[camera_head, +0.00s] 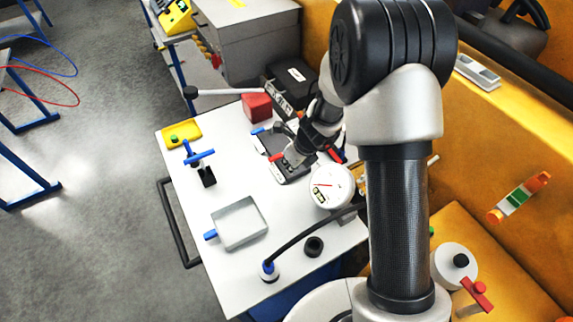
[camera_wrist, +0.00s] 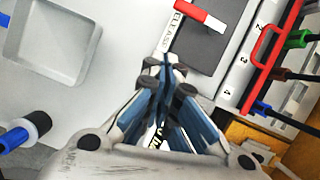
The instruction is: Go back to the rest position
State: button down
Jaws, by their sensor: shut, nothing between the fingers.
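My gripper (camera_wrist: 165,70) is shut and empty. In the wrist view its fingers meet beside the edge of a dark grey panel (camera_wrist: 203,48) with a red-and-white piece (camera_wrist: 200,16) on it. In the head view my gripper (camera_head: 290,157) is low over the dark device (camera_head: 270,140) on the white table, partly hidden by my own wrist. I cannot tell whether the fingertips touch the device.
A grey toolbox (camera_head: 250,40) stands behind. Yellow machinery is at the right.

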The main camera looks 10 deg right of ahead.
jog(key=shift+d+r, duration=0.1)
jog(key=shift+r, duration=0.25)
jog(key=shift+s, duration=0.1)
jog(key=s+a+r+n+b, duration=0.1)
jog(key=s+r+n+b, duration=0.1)
jog(key=s+r+n, duration=0.45)
jog(key=s+a+r+n+b, duration=0.15)
jog(key=s+r+n, duration=0.25)
jog(key=r+n, duration=0.5)
jog(key=s+d+r+n+h+b, duration=0.1)
jog(key=s+d+n, duration=0.2)
jog(key=s, duration=0.3)
jog(key=s+d+r+n+b, duration=0.1)
jog(key=s+d+n+b, duration=0.1)
jog(key=s+n, duration=0.4)
jog(key=s+d+r+n+t+h+b, duration=0.1)
jog(key=s+d+n+b, duration=0.1)
jog(key=s, duration=0.4)
jog(key=shift+d+n+h, duration=0.3)
jog(key=shift+d+n, duration=0.5)
jog(key=shift+n, duration=0.45)
